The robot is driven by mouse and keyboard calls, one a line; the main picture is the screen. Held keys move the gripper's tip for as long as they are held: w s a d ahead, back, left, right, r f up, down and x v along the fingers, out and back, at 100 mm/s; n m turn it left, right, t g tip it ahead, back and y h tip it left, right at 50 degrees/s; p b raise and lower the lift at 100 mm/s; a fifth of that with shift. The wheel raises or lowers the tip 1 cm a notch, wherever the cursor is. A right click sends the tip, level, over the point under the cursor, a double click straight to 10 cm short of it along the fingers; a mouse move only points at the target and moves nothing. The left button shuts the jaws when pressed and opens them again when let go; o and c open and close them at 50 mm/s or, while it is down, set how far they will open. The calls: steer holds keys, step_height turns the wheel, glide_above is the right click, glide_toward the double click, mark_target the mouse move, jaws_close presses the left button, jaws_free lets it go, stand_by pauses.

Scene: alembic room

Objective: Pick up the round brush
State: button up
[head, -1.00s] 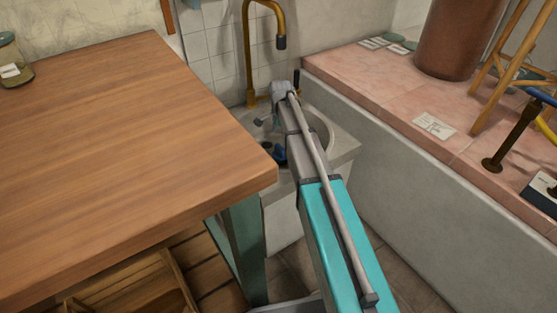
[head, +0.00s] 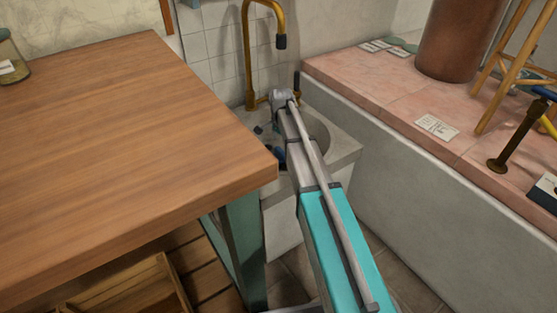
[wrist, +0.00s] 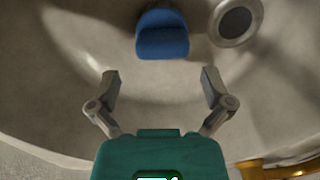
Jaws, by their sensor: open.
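A blue object (wrist: 162,35) lies in the sink basin and shows at the top middle of the wrist view. Its near end looks flat and rounded; I see no bristles, so I cannot tell for sure that it is the round brush. Something blue also shows in the sink in the head view (head: 278,153), partly behind my arm. My gripper (wrist: 160,76) is open and empty, its two fingers spread wide. The blue object is ahead of the fingertips, roughly centred between them, and apart from them. In the head view my arm hides most of the gripper.
The sink (head: 345,150) has a drain (wrist: 236,22) right of the blue object. A brass tap (head: 248,60) stands behind it. A wooden table (head: 120,160) is close on the left, and a pink tiled ledge (head: 390,90) is on the right.

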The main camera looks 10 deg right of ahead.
mark_target(281, 150)
steer(key=shift+f+b, duration=2.15)
steer(key=shift+f, duration=0.15)
steer(key=c, duration=1)
steer(key=shift+r, duration=0.25)
step_height(281, 150, up, 10)
steer(key=p, duration=1)
steer(key=shift+f, duration=0.2)
